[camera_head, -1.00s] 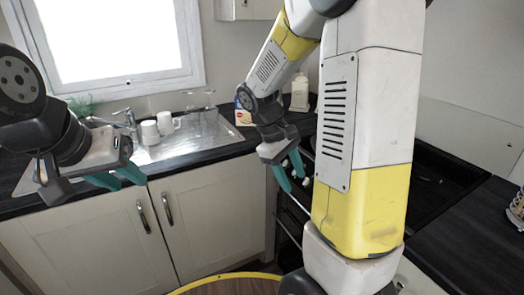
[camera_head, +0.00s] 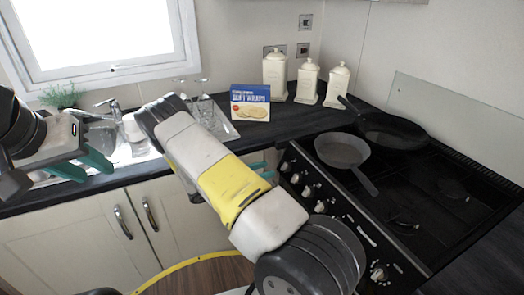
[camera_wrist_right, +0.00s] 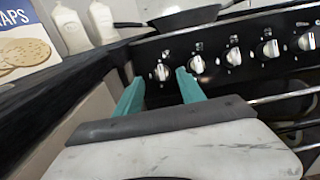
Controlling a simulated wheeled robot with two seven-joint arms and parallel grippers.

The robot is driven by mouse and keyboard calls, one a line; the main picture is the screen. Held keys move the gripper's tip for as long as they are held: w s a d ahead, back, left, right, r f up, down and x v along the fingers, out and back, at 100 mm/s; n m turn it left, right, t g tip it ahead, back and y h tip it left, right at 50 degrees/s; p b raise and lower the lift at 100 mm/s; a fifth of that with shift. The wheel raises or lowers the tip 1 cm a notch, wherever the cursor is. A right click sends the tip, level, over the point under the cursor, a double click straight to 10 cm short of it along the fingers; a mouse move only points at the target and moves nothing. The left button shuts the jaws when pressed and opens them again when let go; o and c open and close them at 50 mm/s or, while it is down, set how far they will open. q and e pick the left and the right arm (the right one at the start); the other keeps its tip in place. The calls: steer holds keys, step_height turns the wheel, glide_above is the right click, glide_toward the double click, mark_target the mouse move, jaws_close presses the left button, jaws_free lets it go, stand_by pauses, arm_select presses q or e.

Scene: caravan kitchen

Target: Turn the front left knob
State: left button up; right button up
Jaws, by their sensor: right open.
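The stove's front panel carries a row of silver knobs. The leftmost knob (camera_wrist_right: 162,72) in the right wrist view lies just beyond and between my right fingertips; it also shows in the head view (camera_head: 285,167). A second knob (camera_wrist_right: 196,64) is beside the right finger's tip. My right gripper (camera_wrist_right: 158,88) is open and empty, with teal fingers spread towards the panel; contact cannot be told. In the head view my right forearm hides most of this gripper. My left gripper (camera_head: 84,166) is at the far left by the sink, fingers apart, empty.
A frying pan (camera_head: 390,130) and a smaller grey pan (camera_head: 341,149) stand on the hob (camera_head: 440,195). A wraps box (camera_head: 249,103) and cream canisters (camera_head: 307,82) stand at the back. An oven rail (camera_wrist_right: 285,97) runs below the knobs.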

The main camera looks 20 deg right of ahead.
mark_target(284, 164)
steer(key=d, duration=0.7)
steer(key=shift+w+d, duration=0.3)
steer(key=shift+d, duration=0.1)
steer(key=shift+c, duration=0.4)
jaws_close()
